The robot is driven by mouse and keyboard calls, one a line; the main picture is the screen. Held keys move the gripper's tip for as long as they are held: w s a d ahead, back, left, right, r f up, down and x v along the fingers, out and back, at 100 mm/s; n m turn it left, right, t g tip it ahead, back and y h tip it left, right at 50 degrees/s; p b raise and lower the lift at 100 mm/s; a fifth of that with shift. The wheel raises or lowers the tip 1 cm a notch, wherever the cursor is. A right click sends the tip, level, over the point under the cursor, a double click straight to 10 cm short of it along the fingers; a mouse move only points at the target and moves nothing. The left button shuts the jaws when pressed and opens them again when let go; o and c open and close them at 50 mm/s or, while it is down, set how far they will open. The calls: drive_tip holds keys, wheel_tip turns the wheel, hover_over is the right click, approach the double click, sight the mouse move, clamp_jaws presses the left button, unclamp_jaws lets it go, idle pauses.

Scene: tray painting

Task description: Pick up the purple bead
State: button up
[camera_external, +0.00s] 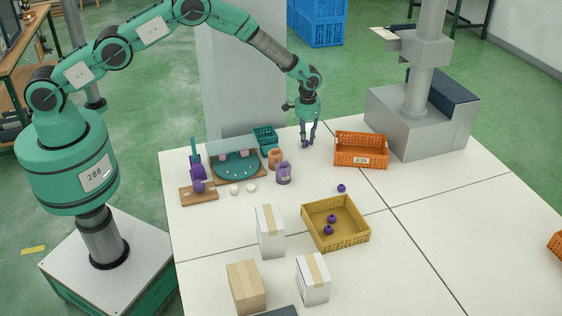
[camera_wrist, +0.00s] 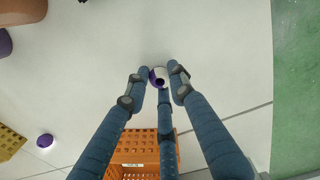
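In the wrist view a purple bead (camera_wrist: 158,77) with a pale patch and a dark hole sits between the fingertips of my three-fingered gripper (camera_wrist: 161,74). The fingertips are close around it; whether they press on it is unclear. Another purple bead (camera_external: 341,188) lies loose on the table, and also shows in the wrist view (camera_wrist: 45,140). Two purple beads (camera_external: 330,224) lie inside the yellow crate (camera_external: 352,240).
The orange crate (camera_external: 361,157) stands right of my gripper. Left of it are an orange jar (camera_external: 275,158), a purple jar (camera_external: 284,174) and a small teal crate (camera_external: 265,135). Several boxes (camera_external: 270,238) stand at the front. The table's right side is mostly clear.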

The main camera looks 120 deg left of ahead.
drive_tip(key=shift+r, duration=0.1)
idle(0.3)
drive_tip(key=shift+r, duration=0.75)
wheel_tip(320, 180, up, 2)
drive_tip(key=shift+w+r, duration=0.1)
drive_tip(key=s+d, duration=0.3)
drive_tip(key=s, duration=0.1)
drive_tip(key=s+d+p, duration=0.1)
drive_tip(key=s+d, duration=0.3)
drive_tip(key=s+d+r, duration=0.1)
drive_tip(key=s+d, duration=0.2)
drive_tip(key=s, duration=0.1)
drive_tip(key=shift+s+d, duration=0.1)
drive_tip(key=shift+d, duration=0.2)
drive_tip(key=shift+r, duration=0.1)
